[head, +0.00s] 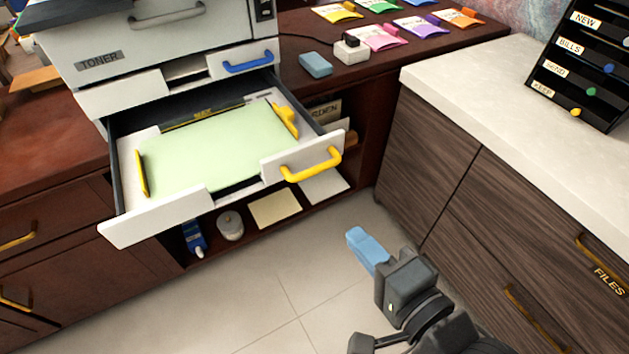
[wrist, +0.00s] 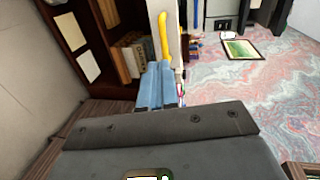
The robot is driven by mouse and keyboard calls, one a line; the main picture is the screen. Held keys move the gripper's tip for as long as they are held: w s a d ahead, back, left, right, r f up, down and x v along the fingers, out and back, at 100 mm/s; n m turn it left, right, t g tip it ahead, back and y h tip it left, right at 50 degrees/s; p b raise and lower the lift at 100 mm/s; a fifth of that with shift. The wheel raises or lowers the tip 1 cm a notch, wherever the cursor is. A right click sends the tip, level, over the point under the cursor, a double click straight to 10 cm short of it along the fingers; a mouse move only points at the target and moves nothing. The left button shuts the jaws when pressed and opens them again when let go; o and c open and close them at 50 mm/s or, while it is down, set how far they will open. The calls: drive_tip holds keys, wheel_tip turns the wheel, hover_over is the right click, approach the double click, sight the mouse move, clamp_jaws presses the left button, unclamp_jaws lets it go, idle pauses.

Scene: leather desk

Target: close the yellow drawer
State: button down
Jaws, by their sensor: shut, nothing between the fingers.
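The yellow drawer is the printer's lower paper tray (head: 150,217), pulled well out and holding a stack of pale green paper (head: 205,150). Its yellow handle (head: 312,165) is on the right part of its white front. In the wrist view the yellow handle (wrist: 164,37) stands just beyond my fingertips, on the edge of the white front. My gripper (head: 355,237) has blue fingers, is shut and empty, and is in front of the drawer, below and right of the handle in the head view. The fingers also show in the wrist view (wrist: 156,84). I cannot tell whether they touch the handle.
A blue-handled drawer (head: 247,62) above is shut. Shelves under the desk hold a blue carton (head: 194,238), a white round container (head: 230,226) and papers (head: 275,209). A wooden cabinet (head: 470,170) with a pale top stands at right. The tiled floor in front is clear.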

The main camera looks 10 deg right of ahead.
sight(250, 105)
drive_tip(key=x, duration=1.4)
drive_tip(key=shift+w+a+p, duration=0.3)
drive_tip(key=shift+a+p, duration=0.05)
drive_tip(key=shift+r, duration=0.1)
drive_tip(key=r+b+x, duration=0.2)
drive_tip(key=b+x, duration=0.1)
drive_tip(key=x, duration=0.6)
drive_tip(key=r+b+x, duration=0.2)
drive_tip(key=b+x, duration=0.1)
drive_tip(key=x, duration=0.7)
drive_tip(key=w+r+b+x, duration=0.1)
drive_tip(key=r+b+x, duration=0.1)
drive_tip(key=x, duration=0.8)
drive_tip(key=shift+a+f+b, duration=0.15)
drive_tip(key=shift+a+b, duration=0.15)
drive_tip(key=shift+b, duration=0.5)
drive_tip(key=shift+w+a+r, duration=0.1)
drive_tip(key=shift+w+r, duration=0.1)
drive_tip(key=shift+w, duration=0.25)
drive_tip(key=shift+w+r+b, duration=0.1)
drive_tip(key=shift+r+b, duration=0.2)
